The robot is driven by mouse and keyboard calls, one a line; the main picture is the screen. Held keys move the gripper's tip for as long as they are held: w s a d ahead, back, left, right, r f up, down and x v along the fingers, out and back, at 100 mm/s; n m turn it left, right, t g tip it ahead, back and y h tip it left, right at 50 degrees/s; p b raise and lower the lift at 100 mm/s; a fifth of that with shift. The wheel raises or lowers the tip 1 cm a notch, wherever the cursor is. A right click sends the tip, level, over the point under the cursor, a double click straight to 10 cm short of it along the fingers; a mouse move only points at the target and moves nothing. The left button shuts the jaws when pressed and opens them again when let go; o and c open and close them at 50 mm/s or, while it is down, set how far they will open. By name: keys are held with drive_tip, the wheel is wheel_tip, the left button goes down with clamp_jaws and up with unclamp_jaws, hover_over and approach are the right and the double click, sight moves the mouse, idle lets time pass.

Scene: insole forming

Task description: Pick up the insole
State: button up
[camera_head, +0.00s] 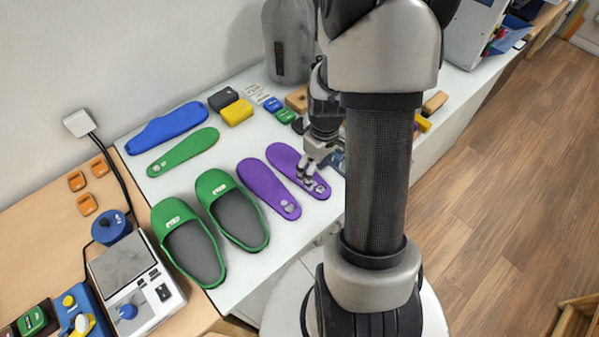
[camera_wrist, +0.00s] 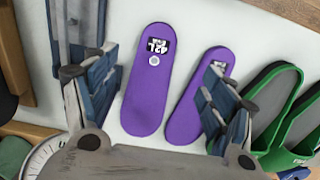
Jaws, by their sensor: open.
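Two purple insoles lie side by side on the white table top (camera_head: 150,190). The right one (camera_head: 284,157) in the head view is under my gripper (camera_head: 312,174), which hangs over its near end. The other purple insole (camera_head: 262,186) lies to its left. In the wrist view my gripper (camera_wrist: 148,78) is open, with one finger at each side of the insole marked 42L (camera_wrist: 145,95). The second purple insole (camera_wrist: 188,115) is to its right, partly hidden by the right finger. Nothing is between the fingers in grip; their height above the insole is hard to tell.
Green slippers (camera_head: 185,250) stand left of the insoles. A green insole (camera_head: 183,152) and a blue insole (camera_head: 167,128) lie farther back. Small blocks (camera_head: 236,112) and a grey container (camera_head: 288,45) are at the wall. A scale-like device (camera_head: 135,285) is at lower left.

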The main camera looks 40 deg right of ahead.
sight(319, 188)
drive_tip(key=f+b, duration=0.1)
drive_tip(key=f, duration=0.4)
drive_tip(key=f+b, duration=0.1)
drive_tip(key=f, duration=0.2)
drive_tip(key=shift+d+f+b, duration=0.25)
drive_tip(key=shift+f+b, duration=0.1)
drive_tip(key=shift+r, duration=0.1)
drive_tip(key=shift+c, duration=0.2)
drive_tip(key=c, duration=0.9)
